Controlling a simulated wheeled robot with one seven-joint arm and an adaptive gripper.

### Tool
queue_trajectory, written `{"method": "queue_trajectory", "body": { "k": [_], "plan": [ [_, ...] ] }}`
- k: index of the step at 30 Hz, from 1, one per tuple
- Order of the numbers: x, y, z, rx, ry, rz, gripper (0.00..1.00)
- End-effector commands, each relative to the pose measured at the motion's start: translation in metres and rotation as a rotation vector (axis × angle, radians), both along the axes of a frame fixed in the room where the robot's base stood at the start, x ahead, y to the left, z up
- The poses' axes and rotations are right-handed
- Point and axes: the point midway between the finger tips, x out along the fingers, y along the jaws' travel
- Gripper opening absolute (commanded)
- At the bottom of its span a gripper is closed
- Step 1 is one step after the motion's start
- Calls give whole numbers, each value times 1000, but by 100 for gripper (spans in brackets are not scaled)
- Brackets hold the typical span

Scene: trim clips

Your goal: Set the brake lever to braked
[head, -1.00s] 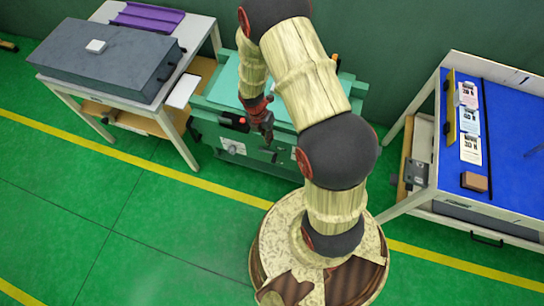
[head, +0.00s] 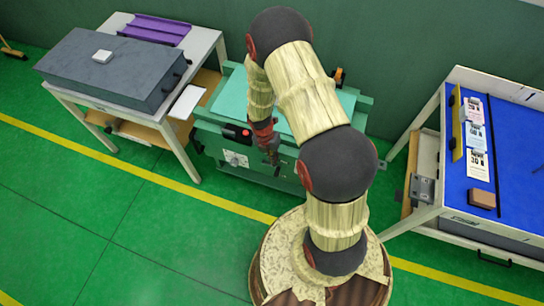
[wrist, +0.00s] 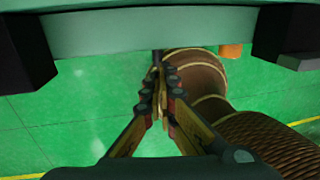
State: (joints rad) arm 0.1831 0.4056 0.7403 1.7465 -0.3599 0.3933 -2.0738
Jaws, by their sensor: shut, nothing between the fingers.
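The green bench-like machine (head: 208,126) with a teal top stands against the back wall in the head view. A thin dark piece (head: 277,171) on its front, just below my gripper, looks like the brake lever, but it is too small to tell its setting. My gripper (head: 272,156) is in front of the machine's front face, pointing down, with its fingers together and empty. In the wrist view my gripper (wrist: 158,78) is shut, its tips close to a small dark end (wrist: 157,58) below the machine's edge. I cannot tell whether they touch.
A black box with a red button (head: 246,132) and a round dial plate (head: 236,159) are on the machine's front. A white table (head: 205,45) with a grey case (head: 110,70) stands left. A blue-topped bench (head: 515,170) stands right. Green floor in front is clear.

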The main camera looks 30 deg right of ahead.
Motion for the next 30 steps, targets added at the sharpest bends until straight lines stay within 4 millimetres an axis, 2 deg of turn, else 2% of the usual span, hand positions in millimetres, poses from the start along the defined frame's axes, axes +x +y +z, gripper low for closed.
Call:
{"method": "queue_trajectory", "body": {
  "k": [1,6,12,18,30],
  "plan": [
    [-3,-1,-14,0,4,-2,0],
    [-7,-5,-46,0,3,-1,0],
    [-10,-8,-73,0,0,0,0],
    [-12,-9,-83,-1,1,0,0],
    [-13,-10,-83,0,1,0,0]
  ]
}}
